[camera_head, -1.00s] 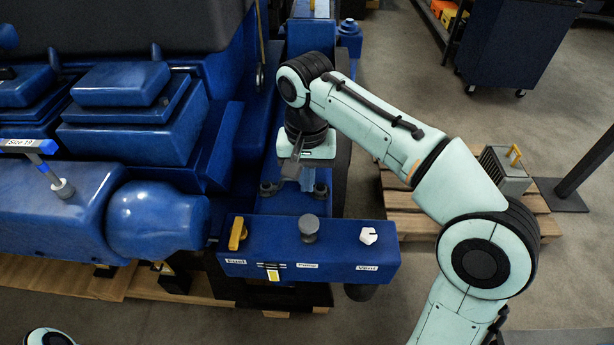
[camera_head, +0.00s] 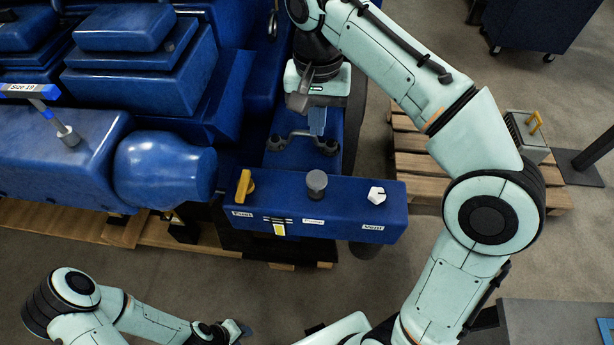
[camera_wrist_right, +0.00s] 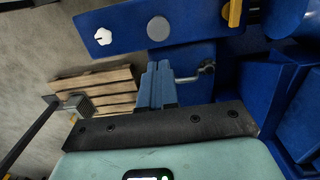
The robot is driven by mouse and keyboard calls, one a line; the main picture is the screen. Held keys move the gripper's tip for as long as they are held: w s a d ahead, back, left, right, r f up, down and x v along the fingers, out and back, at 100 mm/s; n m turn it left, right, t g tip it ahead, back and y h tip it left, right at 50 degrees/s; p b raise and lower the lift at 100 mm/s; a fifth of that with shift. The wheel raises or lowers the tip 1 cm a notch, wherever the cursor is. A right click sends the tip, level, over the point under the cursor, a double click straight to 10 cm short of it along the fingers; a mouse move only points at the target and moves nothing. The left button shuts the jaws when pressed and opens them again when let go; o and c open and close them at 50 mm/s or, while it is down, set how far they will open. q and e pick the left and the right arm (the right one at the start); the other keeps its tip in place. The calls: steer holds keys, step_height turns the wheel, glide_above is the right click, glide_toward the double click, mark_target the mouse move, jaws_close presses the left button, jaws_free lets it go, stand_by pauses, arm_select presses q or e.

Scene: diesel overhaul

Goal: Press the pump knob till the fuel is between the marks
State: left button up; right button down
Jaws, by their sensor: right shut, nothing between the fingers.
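The grey round pump knob (camera_head: 316,182) stands on top of the blue box (camera_head: 280,208), between a yellow lever (camera_head: 244,187) and a white knob (camera_head: 376,195). It also shows in the right wrist view (camera_wrist_right: 159,28). A small gauge (camera_head: 279,227) with yellow in its lower part is on the box's front; its marks are too small to read. My right gripper (camera_head: 317,128) is shut and empty, behind the knob and apart from it. Its blue fingers show in the right wrist view (camera_wrist_right: 157,86). My left gripper (camera_head: 238,331) is low at the bottom, its jaws unclear.
The big blue engine (camera_head: 150,90) fills the left. A torque tool marked "Size 19" (camera_head: 66,134) lies on it. A grey metal handle (camera_head: 300,140) sits just behind the box. A wooden pallet (camera_head: 415,155) with a grey box (camera_head: 527,135) stands at right.

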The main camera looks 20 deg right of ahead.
mark_target(315, 177)
steer(key=f+b, duration=0.1)
steer(key=f, duration=0.3)
steer(key=f+b, duration=0.1)
steer(key=f, duration=0.3)
steer(key=f+b, duration=0.2)
steer(key=f, duration=0.2)
steer(key=shift+s+a+f, duration=0.1)
steer(key=shift+s+f, duration=0.15)
steer(key=shift+f, duration=0.1)
arm_select(q)
steer(key=s+f, duration=0.3)
steer(key=f, duration=0.2)
steer(key=shift+s+f, duration=0.15)
steer(key=shift+s, duration=0.2)
arm_select(e)
steer(key=shift+f, duration=0.55)
